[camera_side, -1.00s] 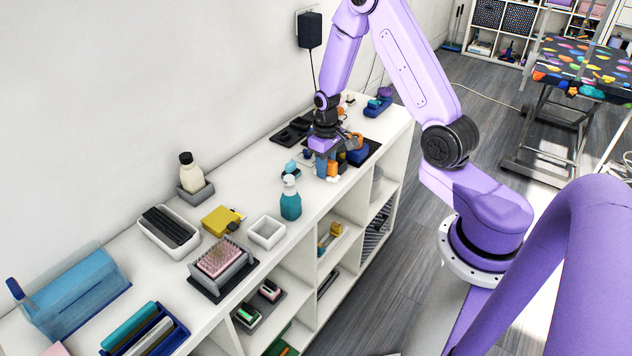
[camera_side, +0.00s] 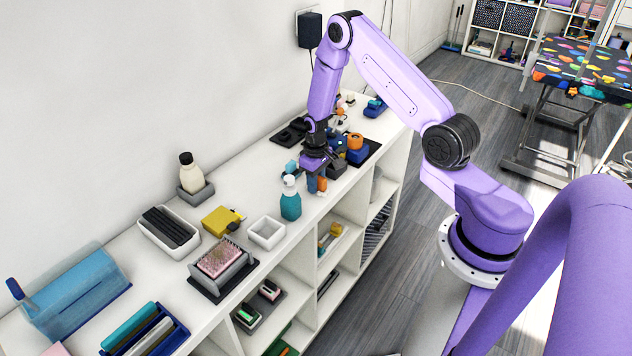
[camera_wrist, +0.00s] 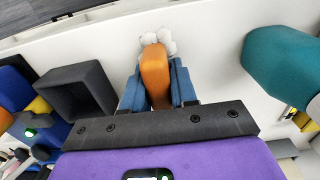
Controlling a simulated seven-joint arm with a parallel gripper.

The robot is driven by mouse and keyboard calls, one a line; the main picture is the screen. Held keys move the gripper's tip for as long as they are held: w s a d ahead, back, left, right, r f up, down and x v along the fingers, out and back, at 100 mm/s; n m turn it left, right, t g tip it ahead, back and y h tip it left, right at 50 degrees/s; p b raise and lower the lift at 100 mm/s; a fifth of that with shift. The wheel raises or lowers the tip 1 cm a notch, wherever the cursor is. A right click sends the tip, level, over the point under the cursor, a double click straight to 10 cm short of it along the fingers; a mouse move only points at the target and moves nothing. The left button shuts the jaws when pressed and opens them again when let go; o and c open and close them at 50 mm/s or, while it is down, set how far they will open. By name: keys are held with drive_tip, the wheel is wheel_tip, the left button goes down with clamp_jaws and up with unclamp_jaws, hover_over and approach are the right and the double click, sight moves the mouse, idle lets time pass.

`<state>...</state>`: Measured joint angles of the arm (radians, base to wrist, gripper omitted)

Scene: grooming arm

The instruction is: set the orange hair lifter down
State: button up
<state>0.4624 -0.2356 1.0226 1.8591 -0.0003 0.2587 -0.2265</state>
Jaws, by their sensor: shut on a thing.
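The orange hair lifter (camera_wrist: 155,75) is held between the two blue fingers of my gripper (camera_wrist: 156,80) in the wrist view. White fluffy tufts (camera_wrist: 158,40) show at its far end. In the side view my gripper (camera_side: 316,182) points down over the front part of the white shelf top, just right of the teal spray bottle. A small orange part of the hair lifter (camera_side: 322,184) shows beside the blue fingers. I cannot tell whether its lower end touches the surface.
The teal spray bottle (camera_side: 290,200) stands close by; it is at the right in the wrist view (camera_wrist: 285,65). A dark open box (camera_wrist: 75,92) lies left of the fingers. A white square tray (camera_side: 267,232) and a yellow item (camera_side: 222,221) sit further left on the shelf top (camera_side: 240,190).

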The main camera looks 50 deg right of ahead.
drive_tip(key=o, duration=0.9)
drive_tip(key=shift+f, duration=0.15)
drive_tip(key=shift+o, duration=0.2)
